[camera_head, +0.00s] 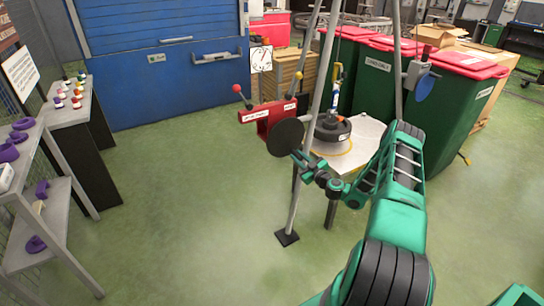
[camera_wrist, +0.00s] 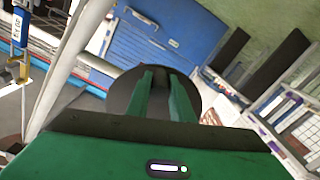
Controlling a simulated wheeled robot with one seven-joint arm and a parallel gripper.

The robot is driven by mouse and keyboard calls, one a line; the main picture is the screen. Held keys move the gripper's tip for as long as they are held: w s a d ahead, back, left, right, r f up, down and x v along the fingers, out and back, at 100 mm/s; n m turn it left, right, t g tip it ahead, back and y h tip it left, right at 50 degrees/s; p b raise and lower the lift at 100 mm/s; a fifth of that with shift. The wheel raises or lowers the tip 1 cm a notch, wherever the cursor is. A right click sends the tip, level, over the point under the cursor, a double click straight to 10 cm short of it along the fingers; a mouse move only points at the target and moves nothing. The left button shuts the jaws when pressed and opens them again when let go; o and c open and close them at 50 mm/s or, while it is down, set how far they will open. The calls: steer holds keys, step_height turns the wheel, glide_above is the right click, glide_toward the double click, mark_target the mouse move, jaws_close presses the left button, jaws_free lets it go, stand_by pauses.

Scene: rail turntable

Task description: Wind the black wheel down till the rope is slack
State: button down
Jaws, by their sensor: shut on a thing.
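The black wheel (camera_head: 286,136) is a dark disc on a red labelled winch bracket (camera_head: 258,114) on the left leg of a grey tripod. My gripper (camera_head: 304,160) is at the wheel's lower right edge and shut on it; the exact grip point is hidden. In the wrist view the wheel (camera_wrist: 190,92) lies behind the two green fingers (camera_wrist: 160,92). A blue-and-yellow hook block (camera_head: 337,76) hangs inside the tripod above a black round weight (camera_head: 333,128) with an orange top. The rope is too thin to judge as taut or slack.
The weight sits on a pale platform (camera_head: 372,134). Green bins with red lids (camera_head: 376,72) stand behind. Shelves (camera_head: 35,190) are at left. The green floor (camera_head: 180,190) between is clear.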

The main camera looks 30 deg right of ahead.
steer(key=shift+s+d+f, duration=0.1)
steer(key=shift+d, duration=0.15)
steer(key=shift+d+r+n, duration=0.25)
steer(key=shift+d+n, duration=0.15)
steer(key=shift+n, duration=0.2)
steer(key=shift+d+r+n, duration=0.2)
steer(key=shift+d+n, duration=0.2)
steer(key=shift+n, duration=0.2)
steer(key=shift+d+r+n, duration=0.65)
steer(key=shift+d+n, duration=0.05)
steer(key=shift+n, duration=0.5)
steer(key=shift+r, duration=0.1)
steer(key=shift+d+r+n, duration=0.55)
steer(key=shift+r+n, duration=0.15)
steer(key=shift+n, duration=0.5)
steer(key=shift+r, duration=0.1)
steer(key=shift+w+d+r+n, duration=0.1)
steer(key=shift+d+r+n, duration=0.1)
steer(key=shift+r+n, duration=0.3)
steer(key=shift+w+d+r+n, duration=0.15)
steer(key=shift+r+n, duration=0.1)
steer(key=shift+n, duration=0.45)
